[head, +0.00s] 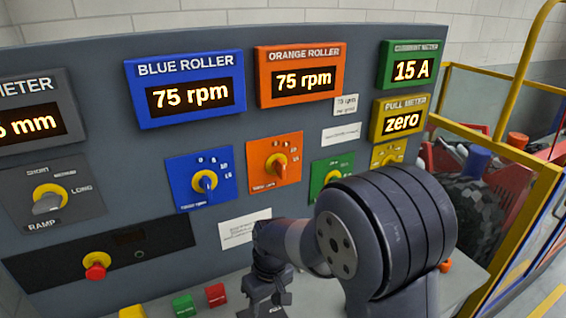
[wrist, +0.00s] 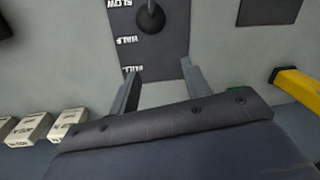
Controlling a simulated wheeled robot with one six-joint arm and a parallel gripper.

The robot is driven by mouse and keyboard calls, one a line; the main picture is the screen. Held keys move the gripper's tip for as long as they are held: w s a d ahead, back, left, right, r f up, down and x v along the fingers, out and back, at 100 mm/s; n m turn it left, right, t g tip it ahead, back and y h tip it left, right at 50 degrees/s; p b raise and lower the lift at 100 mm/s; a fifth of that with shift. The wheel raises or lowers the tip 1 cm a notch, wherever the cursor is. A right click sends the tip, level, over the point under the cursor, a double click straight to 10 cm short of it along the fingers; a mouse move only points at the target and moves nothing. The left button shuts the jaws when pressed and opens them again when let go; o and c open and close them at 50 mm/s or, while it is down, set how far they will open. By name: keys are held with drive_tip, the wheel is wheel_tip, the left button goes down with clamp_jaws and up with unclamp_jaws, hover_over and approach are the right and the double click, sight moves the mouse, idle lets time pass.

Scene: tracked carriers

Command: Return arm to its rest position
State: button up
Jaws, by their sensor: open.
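My gripper (wrist: 165,82) is open and empty in the wrist view, its two fingers apart. Between and beyond the fingers is a dark lever plate (wrist: 153,55) with SLOW, HALF and a third, partly covered label. A black lever knob (wrist: 150,18) stands near the SLOW end, apart from the fingertips. In the head view my arm reaches from the lower right toward the console's lower middle. The wrist end (head: 270,285) is low there, and the fingers are hard to make out.
The console (head: 290,210) carries a blue roller display (head: 185,90), an orange roller display (head: 300,75) and several dials. Red button (head: 215,294) and green button (head: 183,304) lie left of my wrist. A yellow-framed enclosure (head: 500,150) stands right. A yellow part (wrist: 298,85) shows right in the wrist view.

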drive_tip(key=shift+w+r, duration=0.15)
drive_tip(key=shift+r, duration=0.7)
